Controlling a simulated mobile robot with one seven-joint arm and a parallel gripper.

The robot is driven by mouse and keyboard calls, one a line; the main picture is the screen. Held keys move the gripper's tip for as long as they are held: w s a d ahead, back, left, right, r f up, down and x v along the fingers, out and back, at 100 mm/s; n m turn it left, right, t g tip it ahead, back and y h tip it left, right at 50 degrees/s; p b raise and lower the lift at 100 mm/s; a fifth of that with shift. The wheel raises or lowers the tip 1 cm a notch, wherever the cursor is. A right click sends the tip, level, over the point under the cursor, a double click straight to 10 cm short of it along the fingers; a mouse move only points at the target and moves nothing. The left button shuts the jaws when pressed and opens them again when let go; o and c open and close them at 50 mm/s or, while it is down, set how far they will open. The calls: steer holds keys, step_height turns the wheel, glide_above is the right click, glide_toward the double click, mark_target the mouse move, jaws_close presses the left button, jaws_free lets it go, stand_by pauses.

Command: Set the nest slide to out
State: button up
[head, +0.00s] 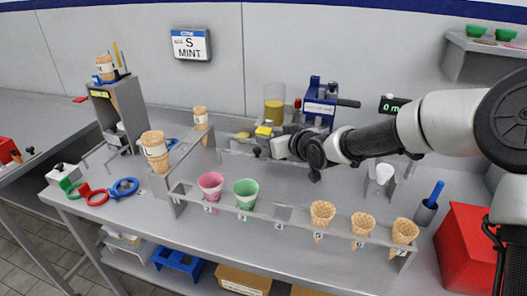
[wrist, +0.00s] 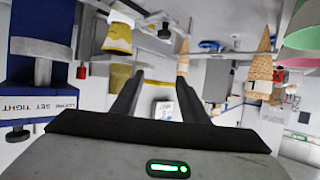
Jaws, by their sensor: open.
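My gripper (head: 273,149) reaches in from the right over the back of the bench. It is open and empty, with both dark fingers apart in the wrist view (wrist: 158,85). A small black knob (head: 257,152) stands by the fingertips in the head view; it seems to be the slide's knob, but I cannot tell for sure. A black knob also shows in the wrist view (wrist: 164,31), beyond and above the fingers, apart from them.
A blue clamp stand (head: 319,105) and a yellow-filled jar (head: 274,103) stand close behind my gripper. A front rack (head: 290,222) holds pink and green cups and waffle cones. Cone stacks (head: 155,150) stand at left. A red bin (head: 465,245) is at right.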

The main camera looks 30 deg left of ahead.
glide_toward(258, 151)
steer(key=x, duration=0.8)
steer(key=shift+w+a+b, duration=0.1)
steer(key=shift+w+b, duration=0.1)
steer(key=shift+b, duration=0.15)
jaws_close()
